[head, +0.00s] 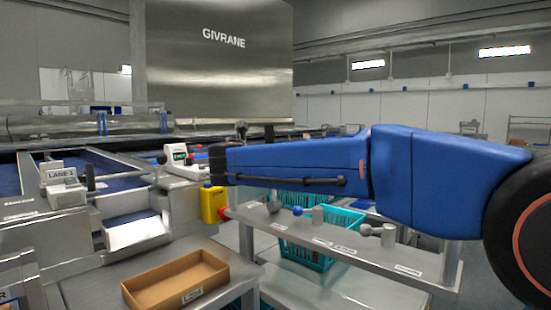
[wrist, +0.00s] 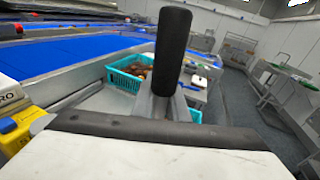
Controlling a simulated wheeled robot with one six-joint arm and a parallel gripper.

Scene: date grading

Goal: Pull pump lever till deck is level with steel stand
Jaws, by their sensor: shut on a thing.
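The pump lever (wrist: 172,60) stands up in the middle of the wrist view, with a black grip on a grey metal shaft. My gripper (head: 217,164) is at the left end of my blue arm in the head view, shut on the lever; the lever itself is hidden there. A steel shelf-like stand (head: 355,262) with small knobs and cylinders on top is below my arm. A teal crate (head: 310,248) shows partly behind and below it; it also shows in the wrist view (wrist: 122,80). I cannot tell which surface is the deck, or its height against the stand.
A brown tray (head: 178,282) lies on a steel table at the front left. A white scale-like device (head: 185,158) stands behind. Open floor (wrist: 245,110) lies to the right.

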